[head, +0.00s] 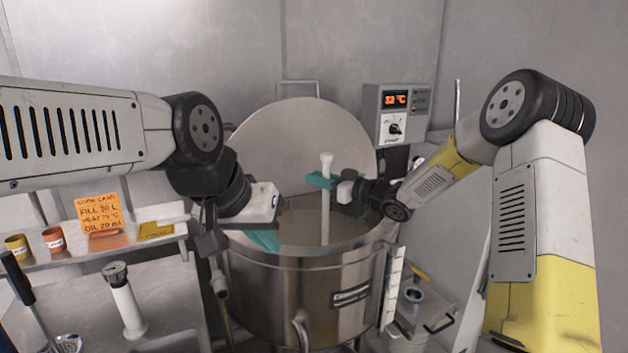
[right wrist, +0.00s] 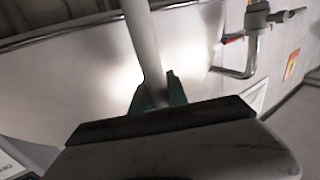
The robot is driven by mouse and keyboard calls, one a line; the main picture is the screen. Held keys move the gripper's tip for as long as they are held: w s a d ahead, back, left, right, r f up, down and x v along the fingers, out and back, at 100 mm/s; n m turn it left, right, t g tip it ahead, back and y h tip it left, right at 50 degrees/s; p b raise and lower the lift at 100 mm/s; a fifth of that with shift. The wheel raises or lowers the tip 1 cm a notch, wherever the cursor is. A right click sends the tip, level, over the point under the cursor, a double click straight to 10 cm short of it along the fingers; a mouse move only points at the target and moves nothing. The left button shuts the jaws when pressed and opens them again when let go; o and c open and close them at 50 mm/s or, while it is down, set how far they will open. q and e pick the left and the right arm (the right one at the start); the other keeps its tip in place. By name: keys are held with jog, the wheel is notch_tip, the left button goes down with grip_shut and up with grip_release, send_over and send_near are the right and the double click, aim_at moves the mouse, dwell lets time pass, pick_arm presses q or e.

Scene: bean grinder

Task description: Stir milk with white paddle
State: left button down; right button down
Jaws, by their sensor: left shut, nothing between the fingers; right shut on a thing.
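The white paddle (head: 326,215) stands nearly upright in the large steel kettle (head: 300,290), its lower end hidden inside. My right gripper (head: 322,180) is shut on the paddle shaft near its top, above the kettle opening. The shaft also shows between the teal fingers in the right wrist view (right wrist: 145,50). The kettle's contents look greyish beige, and I cannot clearly make out the milk surface. My left gripper (head: 264,241) is shut and empty at the kettle's near left rim, apart from the paddle.
The round kettle lid (head: 290,140) stands raised behind. A control box (head: 396,112) reading 52 °C is at the back right. A shelf at left holds an orange note (head: 99,212) and small cups (head: 53,239). A white-handled tool (head: 125,302) stands on the front left counter.

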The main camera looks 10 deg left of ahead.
jog(key=shift+w+d, duration=2.3)
jog(key=shift+w, duration=1.8)
notch_tip(320, 180, up, 31)
jog(key=shift+s+f, duration=0.1)
